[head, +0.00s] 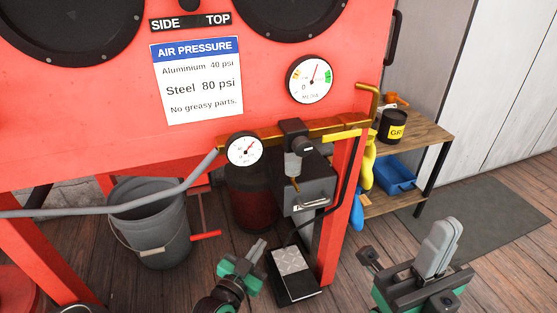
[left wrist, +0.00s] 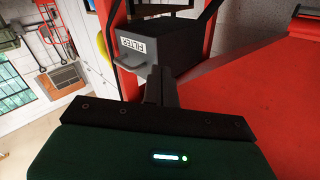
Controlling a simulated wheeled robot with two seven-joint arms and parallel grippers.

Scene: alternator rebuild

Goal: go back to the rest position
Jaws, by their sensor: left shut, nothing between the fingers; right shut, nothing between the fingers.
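My left gripper (head: 257,249) is low in the head view, in front of the red cabinet and left of the foot pedal (head: 292,268). Its fingers are shut with nothing between them. In the left wrist view the shut fingers (left wrist: 161,86) point at the dark filter box (left wrist: 165,48); I cannot tell the distance. My right gripper (head: 440,242) is at the lower right of the head view, over the wooden floor near the grey mat. Its fingers are together and empty.
The red cabinet (head: 80,150) fills the upper left. Its leg (head: 345,215) stands between my grippers. A grey bucket (head: 150,225) stands under it. A hose (head: 110,212) crosses the left side. A wooden shelf (head: 425,137) holds a black can (head: 392,127) and a blue bin (head: 395,178).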

